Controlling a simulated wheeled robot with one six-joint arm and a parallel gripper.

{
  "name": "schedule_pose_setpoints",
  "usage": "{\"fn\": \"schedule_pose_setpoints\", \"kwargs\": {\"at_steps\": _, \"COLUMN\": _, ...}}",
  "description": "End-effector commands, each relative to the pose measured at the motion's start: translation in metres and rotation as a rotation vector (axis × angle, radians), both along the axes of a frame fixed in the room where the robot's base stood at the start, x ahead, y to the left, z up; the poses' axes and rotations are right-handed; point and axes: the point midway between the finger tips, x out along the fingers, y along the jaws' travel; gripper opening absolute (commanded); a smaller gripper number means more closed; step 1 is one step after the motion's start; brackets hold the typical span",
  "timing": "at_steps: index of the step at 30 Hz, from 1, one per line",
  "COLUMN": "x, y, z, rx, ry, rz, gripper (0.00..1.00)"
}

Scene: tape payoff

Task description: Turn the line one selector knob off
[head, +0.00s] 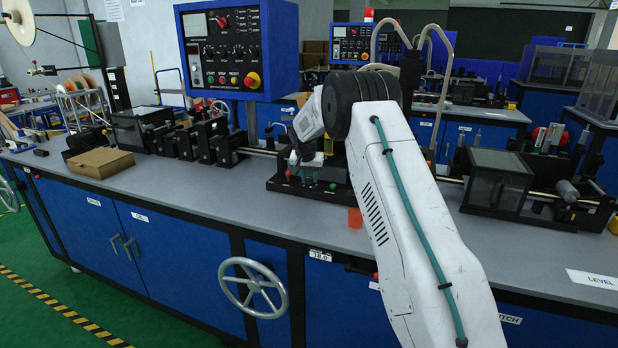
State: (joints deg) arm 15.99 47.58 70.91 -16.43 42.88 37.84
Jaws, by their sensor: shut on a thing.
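My gripper (299,163) is at the end of my white arm, reaching down to a low black control box (337,192) on the grey bench. Its dark fingers are small and partly covered by my wrist. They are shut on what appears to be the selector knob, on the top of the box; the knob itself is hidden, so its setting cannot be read.
A blue control panel (241,66) with knobs and a red emergency button stands behind the bench. A brown carton (101,162) lies on the bench (170,205) at left. A handwheel (253,287) juts from the front.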

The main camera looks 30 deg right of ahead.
Motion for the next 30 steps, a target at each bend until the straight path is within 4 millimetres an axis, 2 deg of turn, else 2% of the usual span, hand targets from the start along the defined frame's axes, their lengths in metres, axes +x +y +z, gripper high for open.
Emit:
{"fn": "schedule_pose_setpoints", "kwargs": {"at_steps": 10, "x": -0.001, "y": 0.0, "z": -0.001, "rx": 0.001, "ry": 0.004, "rz": -0.003, "gripper": 0.06}}
{"fn": "schedule_pose_setpoints", "kwargs": {"at_steps": 11, "x": -0.001, "y": 0.0, "z": -0.001, "rx": 0.001, "ry": 0.004, "rz": -0.003, "gripper": 0.37}}
{"fn": "schedule_pose_setpoints", "kwargs": {"at_steps": 12, "x": -0.001, "y": 0.0, "z": -0.001, "rx": 0.001, "ry": 0.004, "rz": -0.003, "gripper": 0.48}}
{"fn": "schedule_pose_setpoints", "kwargs": {"at_steps": 13, "x": -0.001, "y": 0.0, "z": -0.001, "rx": 0.001, "ry": 0.004, "rz": -0.003, "gripper": 0.5}}
{"fn": "schedule_pose_setpoints", "kwargs": {"at_steps": 23, "x": -0.001, "y": 0.002, "z": 0.004, "rx": 0.0, "ry": 0.001, "rz": 0.0, "gripper": 0.5}}
{"fn": "schedule_pose_setpoints", "kwargs": {"at_steps": 30, "x": -0.011, "y": 0.012, "z": 0.039, "rx": 0.0, "ry": 0.0, "rz": -0.001, "gripper": 0.5}}
